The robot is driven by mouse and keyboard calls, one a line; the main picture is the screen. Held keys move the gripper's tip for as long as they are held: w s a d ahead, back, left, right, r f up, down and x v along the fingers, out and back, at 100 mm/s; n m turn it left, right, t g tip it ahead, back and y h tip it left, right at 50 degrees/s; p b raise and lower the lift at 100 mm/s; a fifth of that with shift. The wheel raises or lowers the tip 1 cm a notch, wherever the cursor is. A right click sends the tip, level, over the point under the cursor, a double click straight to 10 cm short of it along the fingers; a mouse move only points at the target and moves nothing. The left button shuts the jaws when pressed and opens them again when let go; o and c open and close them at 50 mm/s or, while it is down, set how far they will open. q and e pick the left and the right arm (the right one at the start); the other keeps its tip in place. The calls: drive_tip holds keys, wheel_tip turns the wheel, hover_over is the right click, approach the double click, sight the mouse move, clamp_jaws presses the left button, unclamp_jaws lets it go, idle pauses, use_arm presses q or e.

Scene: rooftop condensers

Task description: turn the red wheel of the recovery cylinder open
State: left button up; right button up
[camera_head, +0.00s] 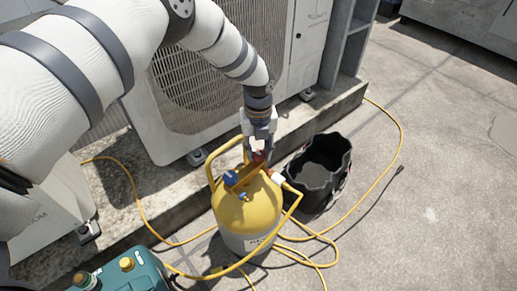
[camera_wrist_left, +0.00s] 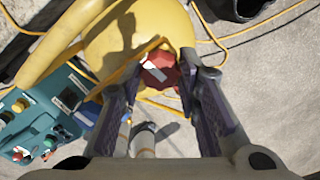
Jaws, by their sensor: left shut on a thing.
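The recovery cylinder (camera_head: 248,212) stands upright on the concrete, yellow on top and pale grey below, with a yellow handle and a blue knob (camera_head: 230,178) at its valve. My left gripper (camera_head: 258,152) points down over the valve from above. The red wheel (camera_head: 258,156) is mostly hidden by the fingers in the head view. In the left wrist view the red wheel (camera_wrist_left: 160,70) lies between the two finger ends, with a pale mark on its top. The left gripper is shut on the wheel. My right gripper does not show.
A black tool bag (camera_head: 318,175) stands open right of the cylinder. A teal machine (camera_head: 125,275) is at the lower left. Yellow hoses (camera_head: 390,165) loop over the ground. A condenser unit (camera_head: 220,75) stands behind on a concrete ledge (camera_head: 290,130).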

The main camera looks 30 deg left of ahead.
use_arm(q)
drive_tip(key=n, duration=0.4)
drive_tip(key=shift+n, duration=0.3)
drive_tip(key=n, duration=0.3)
drive_tip(key=shift+n, duration=0.3)
drive_tip(key=n+p, duration=0.1)
drive_tip(key=n, duration=0.3)
drive_tip(key=shift+n, duration=0.3)
drive_tip(key=n, duration=0.3)
drive_tip(key=shift+n, duration=0.3)
drive_tip(key=n, duration=1.1)
drive_tip(key=shift+n, duration=2.2)
